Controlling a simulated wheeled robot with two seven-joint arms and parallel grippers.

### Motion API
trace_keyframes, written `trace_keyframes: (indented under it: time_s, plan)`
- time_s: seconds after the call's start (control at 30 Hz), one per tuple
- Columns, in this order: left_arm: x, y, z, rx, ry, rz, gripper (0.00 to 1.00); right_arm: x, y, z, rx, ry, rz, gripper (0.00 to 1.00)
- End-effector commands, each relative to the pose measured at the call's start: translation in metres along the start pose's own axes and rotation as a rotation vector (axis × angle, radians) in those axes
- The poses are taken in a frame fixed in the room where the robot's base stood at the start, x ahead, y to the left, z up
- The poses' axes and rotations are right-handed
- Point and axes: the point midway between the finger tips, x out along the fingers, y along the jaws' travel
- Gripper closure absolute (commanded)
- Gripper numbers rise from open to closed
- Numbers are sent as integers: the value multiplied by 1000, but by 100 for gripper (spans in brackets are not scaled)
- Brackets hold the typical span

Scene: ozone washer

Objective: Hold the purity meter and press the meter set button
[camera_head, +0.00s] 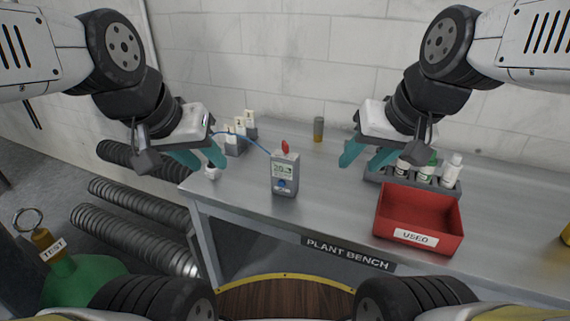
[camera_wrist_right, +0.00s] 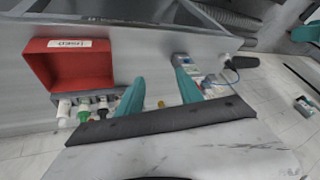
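The purity meter (camera_head: 285,173) is a small grey box standing upright on the bench, with a greenish display, a blue button (camera_head: 282,184) on its front and a red part on top. A blue tube runs from it up to the left. The meter also shows in the right wrist view (camera_wrist_right: 183,62). My left gripper (camera_head: 205,158) is open and empty, left of the meter, above the bench's left end. My right gripper (camera_head: 366,155) is open and empty, right of the meter and above the bench; its fingers show apart in the right wrist view (camera_wrist_right: 160,88).
A red bin (camera_head: 418,236) labelled USED stands at the bench's front right, with a grey rack of bottles (camera_head: 371,177) behind it. The bench (camera_head: 327,204) is clear right of the meter.

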Motion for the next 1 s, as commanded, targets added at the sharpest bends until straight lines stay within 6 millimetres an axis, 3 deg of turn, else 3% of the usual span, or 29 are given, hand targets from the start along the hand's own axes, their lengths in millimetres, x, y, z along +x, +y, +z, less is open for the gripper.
trace_keyframes:
  time_s: [0.47,0.77,1.0]
  plan:
    - [0,0,0,0,0,0,64,77,-16,-36,567,-438,-146,42]
    - [0,0,0,0,0,0,64,142,-17,-64,964,-711,-250,42]
    - [0,0,0,0,0,0,64,202,-6,-83,1281,-916,-344,42]
